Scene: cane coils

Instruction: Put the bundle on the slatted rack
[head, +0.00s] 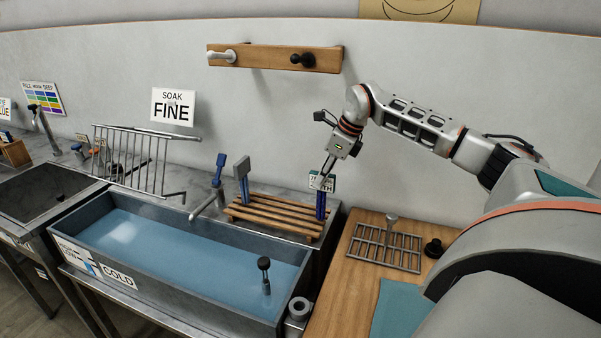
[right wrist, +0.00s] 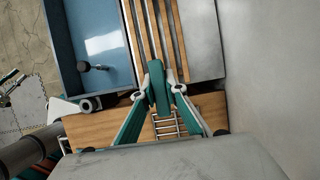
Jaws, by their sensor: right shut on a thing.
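The slatted rack (head: 262,220) has several long wooden slats and stands behind the blue basin. It also shows in the right wrist view (right wrist: 181,52). My right gripper (head: 327,176) is above the right end of the rack, pointing down. In the right wrist view its green fingers with pale tips (right wrist: 160,88) are shut on a narrow teal thing, which looks like the bundle (right wrist: 157,80). In the head view a dark blue upright piece (head: 320,205) shows below the gripper at the rack's right end. I cannot tell whether it touches the slats. My left gripper is not in view.
The water-filled basin (head: 70,226) labelled COLD lies in front of the rack. A metal bar rack (head: 150,165) stands at left, and a tap (head: 208,204) reaches over the basin. A wire grid (head: 385,247) lies on the wooden counter at right. A peg rail (head: 270,57) is on the wall.

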